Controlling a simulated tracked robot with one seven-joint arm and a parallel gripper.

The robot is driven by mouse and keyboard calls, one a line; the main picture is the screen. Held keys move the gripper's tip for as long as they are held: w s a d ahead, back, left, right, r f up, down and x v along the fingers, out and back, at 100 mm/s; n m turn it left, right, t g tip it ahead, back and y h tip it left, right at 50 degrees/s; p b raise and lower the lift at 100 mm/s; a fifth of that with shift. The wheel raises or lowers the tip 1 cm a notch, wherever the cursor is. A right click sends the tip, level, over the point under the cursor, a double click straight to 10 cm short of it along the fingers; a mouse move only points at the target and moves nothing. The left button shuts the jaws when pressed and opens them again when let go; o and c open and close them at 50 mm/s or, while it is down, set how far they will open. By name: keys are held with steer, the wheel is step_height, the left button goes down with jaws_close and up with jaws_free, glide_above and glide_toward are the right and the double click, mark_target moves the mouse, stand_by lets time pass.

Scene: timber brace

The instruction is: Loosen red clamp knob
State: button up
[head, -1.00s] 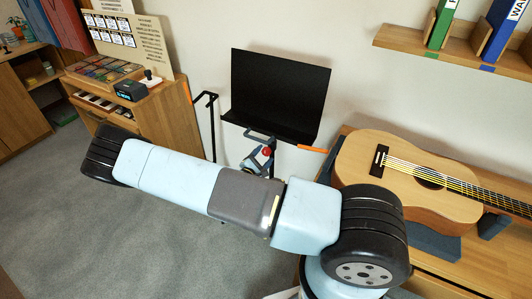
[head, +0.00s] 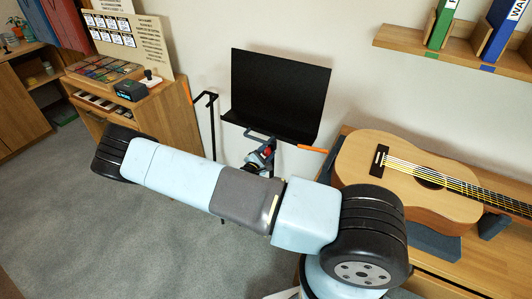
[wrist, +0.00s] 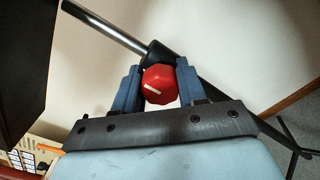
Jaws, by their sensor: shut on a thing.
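The red clamp knob (wrist: 159,85) sits between my gripper's two blue fingers in the wrist view, with a white line on its face. My gripper (wrist: 157,75) is shut on it. The knob is on a black collar (wrist: 160,54) where a silver tube (wrist: 105,24) meets a black tube. In the head view the red knob (head: 267,151) shows small below the black music stand desk (head: 280,88), with my gripper (head: 263,156) at it. My forearm hides most of the stand below the knob.
An acoustic guitar (head: 410,180) lies on the wooden bench at right. An orange stick (head: 312,149) juts out beside the stand desk. A wooden cabinet (head: 165,118) with a black device (head: 130,91) stands at left. Grey floor is open at lower left.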

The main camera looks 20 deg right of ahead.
steer(key=shift+c, duration=1.4)
steer(key=shift+a, duration=0.25)
steer(key=shift+c, duration=0.5)
steer(key=shift+d, duration=0.3)
